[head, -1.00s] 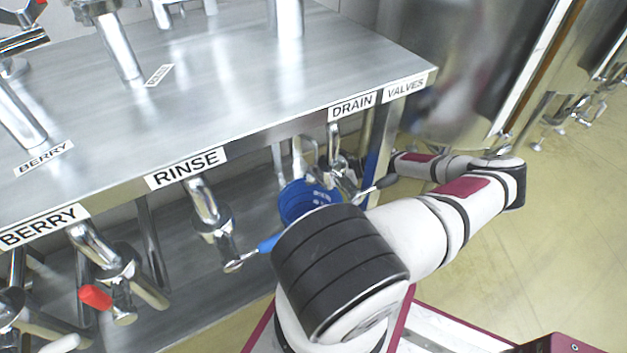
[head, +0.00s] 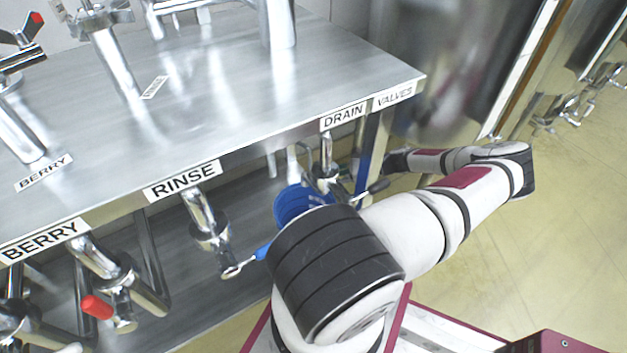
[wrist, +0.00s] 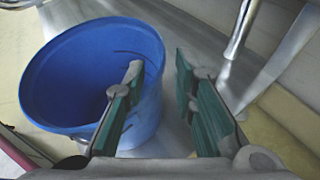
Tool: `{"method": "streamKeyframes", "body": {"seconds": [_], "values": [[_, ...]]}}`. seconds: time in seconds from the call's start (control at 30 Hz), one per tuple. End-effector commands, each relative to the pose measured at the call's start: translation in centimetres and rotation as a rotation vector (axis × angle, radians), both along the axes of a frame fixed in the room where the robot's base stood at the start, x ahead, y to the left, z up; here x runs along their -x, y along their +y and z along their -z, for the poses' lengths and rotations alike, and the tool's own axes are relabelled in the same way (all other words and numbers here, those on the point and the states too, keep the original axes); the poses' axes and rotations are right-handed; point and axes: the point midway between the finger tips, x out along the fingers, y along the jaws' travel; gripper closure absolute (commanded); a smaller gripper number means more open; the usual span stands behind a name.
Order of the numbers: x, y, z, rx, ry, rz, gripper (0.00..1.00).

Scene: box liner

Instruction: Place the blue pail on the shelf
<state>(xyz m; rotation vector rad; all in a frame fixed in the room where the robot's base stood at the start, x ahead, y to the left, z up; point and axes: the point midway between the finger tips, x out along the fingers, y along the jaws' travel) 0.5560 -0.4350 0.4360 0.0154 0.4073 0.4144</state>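The blue pail (wrist: 85,70) fills the left of the wrist view, its open mouth facing the camera. In the head view the pail (head: 299,203) shows below the counter's DRAIN label, partly hidden by my arm. My gripper (wrist: 160,68) is open, with a clear gap between its green-padded fingers. The left finger overlaps the pail's near right rim, and the right finger is outside the pail. I cannot tell whether either finger touches it. The grey lower shelf (head: 215,290) runs under the counter. I cannot tell whether the pail rests on it.
The metal counter (head: 230,100) stands above the shelf. Taps hang below its front edge, including one under RINSE (head: 207,225) and one with a red handle (head: 97,307). A counter leg (head: 375,140) is near the pail. Open yellow floor (head: 560,230) lies right.

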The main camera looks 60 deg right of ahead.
Motion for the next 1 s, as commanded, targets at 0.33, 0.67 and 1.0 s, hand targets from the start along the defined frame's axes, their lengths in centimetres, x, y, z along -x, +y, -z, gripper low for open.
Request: {"method": "streamKeyframes", "body": {"seconds": [0.33, 0.67, 1.0], "values": [[4.1, -2.0, -1.9, 0.0, 0.0, -0.001, 0.75], [4.5, -2.1, -2.1, 0.0, -0.001, 0.0, 0.75], [4.5, -2.1, -2.1, -0.001, -0.001, -0.001, 0.75]]}}
